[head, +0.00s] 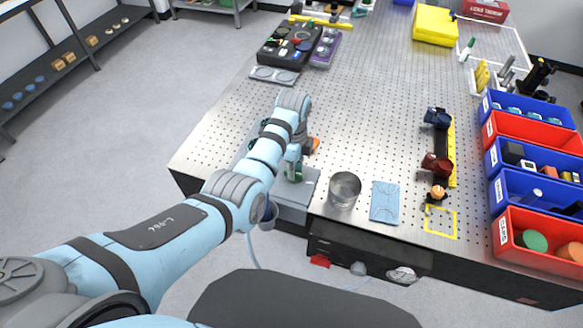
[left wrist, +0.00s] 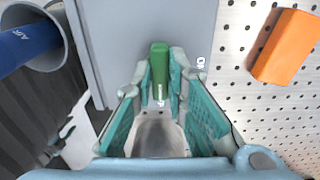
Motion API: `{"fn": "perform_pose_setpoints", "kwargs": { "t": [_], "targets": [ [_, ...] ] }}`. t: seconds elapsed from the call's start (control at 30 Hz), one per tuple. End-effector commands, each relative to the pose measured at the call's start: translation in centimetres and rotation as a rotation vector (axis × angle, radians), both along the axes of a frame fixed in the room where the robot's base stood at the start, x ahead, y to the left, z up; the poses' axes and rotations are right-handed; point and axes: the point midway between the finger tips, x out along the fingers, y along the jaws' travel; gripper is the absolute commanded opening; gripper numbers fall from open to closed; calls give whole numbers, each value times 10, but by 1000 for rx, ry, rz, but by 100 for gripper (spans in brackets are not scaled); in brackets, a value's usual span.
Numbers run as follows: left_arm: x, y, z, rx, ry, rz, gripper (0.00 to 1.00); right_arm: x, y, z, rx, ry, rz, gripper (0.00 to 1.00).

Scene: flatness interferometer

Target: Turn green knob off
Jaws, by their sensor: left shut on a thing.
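The green knob (left wrist: 159,60) is a long bar handle on a grey box face (left wrist: 115,35), seen in the left wrist view. A small white "ON" mark shows to its right, and another small mark below it is too small to read. My left gripper (left wrist: 162,82) is shut on the knob, with one teal finger on each side. In the head view my left gripper (head: 293,166) reaches down onto the grey box (head: 295,194) at the table's near left edge. The knob is hard to tell from the fingers there. My right gripper is not in view.
An orange block (left wrist: 285,46) lies close right of the box. A blue tube (left wrist: 25,42) sits in a grey round holder at left. A metal cup (head: 345,189) and a light blue card (head: 385,201) stand right of the box. The perforated table's middle is clear.

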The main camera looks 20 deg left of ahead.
Motion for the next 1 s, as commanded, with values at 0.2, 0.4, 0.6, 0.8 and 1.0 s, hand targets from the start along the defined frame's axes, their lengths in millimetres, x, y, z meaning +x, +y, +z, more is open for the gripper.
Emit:
{"fn": "perform_pose_setpoints", "kwargs": {
  "t": [0.2, 0.4, 0.6, 0.8, 1.0],
  "targets": [
    [-3, -3, -3, -6, 10, -4, 20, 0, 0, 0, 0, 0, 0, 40],
    [-2, -1, -2, -4, 6, 0, 33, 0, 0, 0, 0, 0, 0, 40],
    [-1, 0, 1, -2, 4, 2, 33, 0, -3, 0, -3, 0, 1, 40],
    [0, -1, 36, -2, 1, 0, 33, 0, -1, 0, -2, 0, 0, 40],
    [-1, -3, 70, -2, 4, -1, 33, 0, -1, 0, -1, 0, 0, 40]
  ]
}}
